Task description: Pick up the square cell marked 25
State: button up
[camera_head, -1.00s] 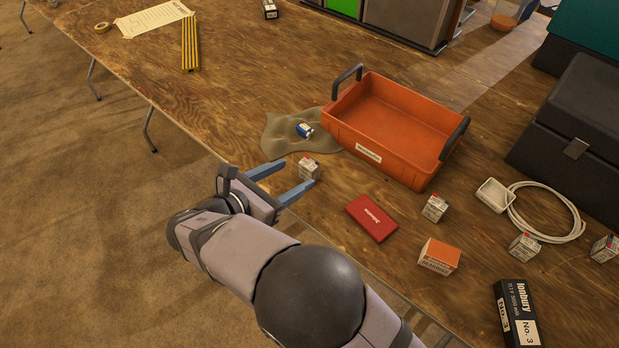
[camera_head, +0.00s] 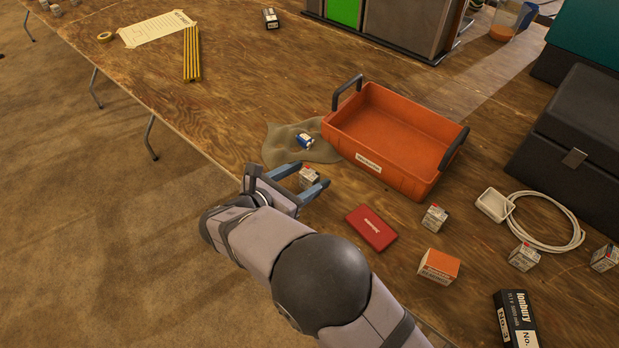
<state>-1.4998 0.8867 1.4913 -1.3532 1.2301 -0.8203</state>
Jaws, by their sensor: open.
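A small square cell (camera_head: 309,177) with a pale body, brownish side and a touch of red on top stands near the table's front edge. My gripper (camera_head: 311,174) is open, with its two blue-grey fingers reaching to either side of this cell. I cannot tell whether they touch it. Similar square cells stand to the right: one by the red box (camera_head: 434,217), one below the cable (camera_head: 524,256) and one at the right edge (camera_head: 604,257). Their markings are too small to read, so I cannot tell which is 25.
A blue-and-white cell (camera_head: 305,141) lies on a crumpled cloth (camera_head: 280,150). An orange tray (camera_head: 345,141) stands beside it. A flat red box (camera_head: 371,228), an orange-topped box (camera_head: 439,265), a black box (camera_head: 515,318) and a white cable (camera_head: 560,243) lie to the right.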

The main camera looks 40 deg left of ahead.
aim_at(309, 174)
jog(key=shift+w+f, duration=0.25)
jog(key=shift+w, duration=0.25)
jog(key=c, duration=1.2)
jog(key=shift+c, duration=0.2)
jog(key=shift+o, duration=0.2)
jog(key=shift+r, duration=0.2)
notch_tip(309, 174, up, 10)
jog(key=shift+f, duration=0.15)
